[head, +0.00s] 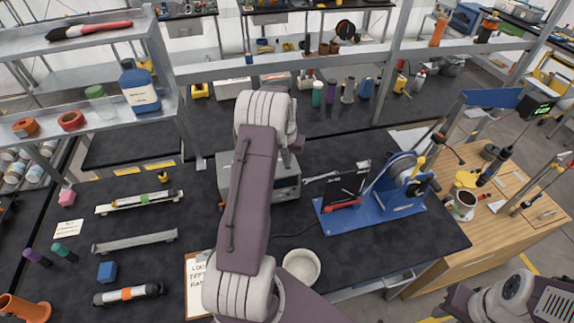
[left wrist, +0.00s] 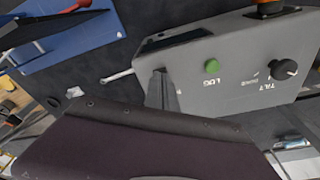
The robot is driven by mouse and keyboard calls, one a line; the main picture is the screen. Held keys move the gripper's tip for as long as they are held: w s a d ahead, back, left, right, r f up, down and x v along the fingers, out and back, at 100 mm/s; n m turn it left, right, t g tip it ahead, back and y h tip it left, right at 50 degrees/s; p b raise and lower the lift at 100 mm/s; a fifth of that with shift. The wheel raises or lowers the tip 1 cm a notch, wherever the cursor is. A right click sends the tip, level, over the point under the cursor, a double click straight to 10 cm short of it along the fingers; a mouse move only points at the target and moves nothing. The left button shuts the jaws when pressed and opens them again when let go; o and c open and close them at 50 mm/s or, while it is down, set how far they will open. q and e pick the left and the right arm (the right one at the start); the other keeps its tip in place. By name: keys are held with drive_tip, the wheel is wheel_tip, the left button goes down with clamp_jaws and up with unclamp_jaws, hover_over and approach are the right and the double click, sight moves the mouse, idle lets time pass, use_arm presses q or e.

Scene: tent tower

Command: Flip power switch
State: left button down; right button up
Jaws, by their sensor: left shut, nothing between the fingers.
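A grey control box (head: 287,178) stands on the black bench, partly hidden behind my left arm in the head view. In the left wrist view the box (left wrist: 235,75) fills the upper right and shows a green button (left wrist: 212,66), a black knob (left wrist: 285,69) and an orange part at its top edge. Printed labels are on its face. My left gripper (left wrist: 163,90) is shut and empty, its fingers in front of the box face, left of the green button. I cannot tell if it touches. No part is clearly readable as the power switch.
A blue stand (head: 405,190) with a reel and a dark panel is right of the box. A wrench (head: 322,178) lies between them. A white bowl (head: 301,266) and a clipboard (head: 196,285) are in front. Rails and small parts lie on the left.

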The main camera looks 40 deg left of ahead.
use_arm(q)
drive_tip(key=shift+f, duration=0.2)
wheel_tip(320, 180, up, 7)
drive_tip(key=p, duration=0.5)
idle(0.3)
